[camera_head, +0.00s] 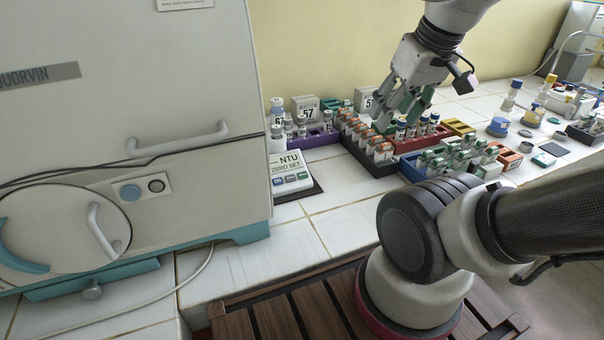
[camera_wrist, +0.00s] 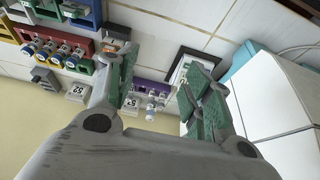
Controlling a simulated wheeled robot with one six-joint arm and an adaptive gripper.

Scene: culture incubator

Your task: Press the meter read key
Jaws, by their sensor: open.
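The meter (camera_head: 291,174) is a small white box with "NTU" and "ZERO SET" on its face, lying on a dark mat beside the incubator. A row of small keys (camera_head: 291,180) in blue, green and other tones runs along its front; I cannot tell which is the read key. My gripper (camera_head: 400,112) is open and empty, above the vial racks to the right of the meter. In the wrist view its green-padded fingers (camera_wrist: 163,97) stand apart, and the meter (camera_wrist: 190,73) shows partly behind the right finger.
The white incubator (camera_head: 130,90) stands tall at the left. A purple rack (camera_head: 318,138), a dark rack with orange-topped vials (camera_head: 370,160) and a red rack (camera_head: 420,139) crowd the bench right of the meter. Bare white tiles (camera_head: 345,228) lie in front.

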